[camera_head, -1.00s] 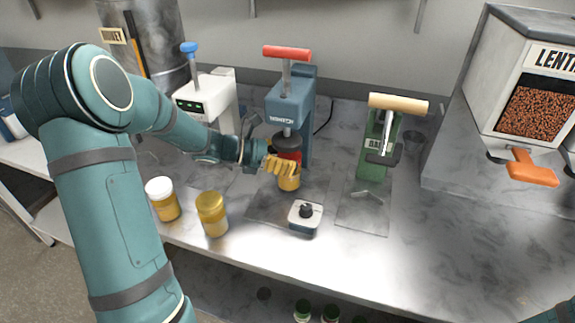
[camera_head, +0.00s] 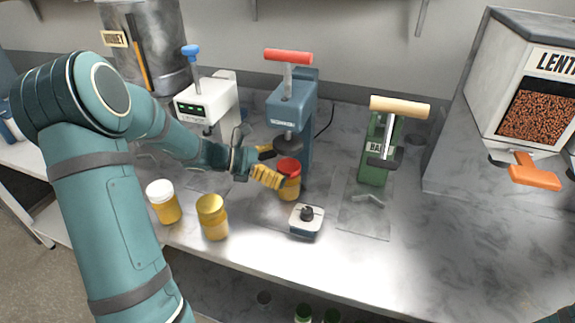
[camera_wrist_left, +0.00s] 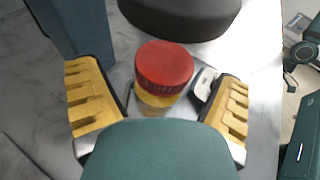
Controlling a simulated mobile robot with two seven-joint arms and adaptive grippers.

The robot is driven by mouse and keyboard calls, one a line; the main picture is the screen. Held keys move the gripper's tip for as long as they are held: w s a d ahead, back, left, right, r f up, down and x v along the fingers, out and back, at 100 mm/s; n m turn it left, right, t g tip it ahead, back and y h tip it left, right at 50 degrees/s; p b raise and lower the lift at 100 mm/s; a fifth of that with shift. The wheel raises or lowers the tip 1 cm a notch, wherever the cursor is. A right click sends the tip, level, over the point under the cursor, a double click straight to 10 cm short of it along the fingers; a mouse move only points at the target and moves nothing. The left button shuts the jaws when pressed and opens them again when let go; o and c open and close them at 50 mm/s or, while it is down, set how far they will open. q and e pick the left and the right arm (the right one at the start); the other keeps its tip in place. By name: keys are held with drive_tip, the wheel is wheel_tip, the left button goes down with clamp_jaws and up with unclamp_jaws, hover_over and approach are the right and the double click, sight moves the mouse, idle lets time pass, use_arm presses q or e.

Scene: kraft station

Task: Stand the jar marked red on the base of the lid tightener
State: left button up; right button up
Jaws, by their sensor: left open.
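My left gripper (camera_head: 275,168) is open at the jar's left. In the left wrist view the red lid (camera_wrist_left: 164,66) lies between the spread yellow fingers, with gaps on both sides. My right gripper is out of view.
A small white device with a black knob (camera_head: 306,220) sits just right of the red jar. A white machine (camera_head: 207,100) and a green press (camera_head: 376,150) flank the blue press.

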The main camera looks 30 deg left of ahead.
use_arm(q)
drive_tip(key=p+v, duration=0.1)
drive_tip(key=v, duration=0.8)
drive_tip(key=shift+a, duration=0.15)
drive_tip(key=shift+s+r, duration=0.15)
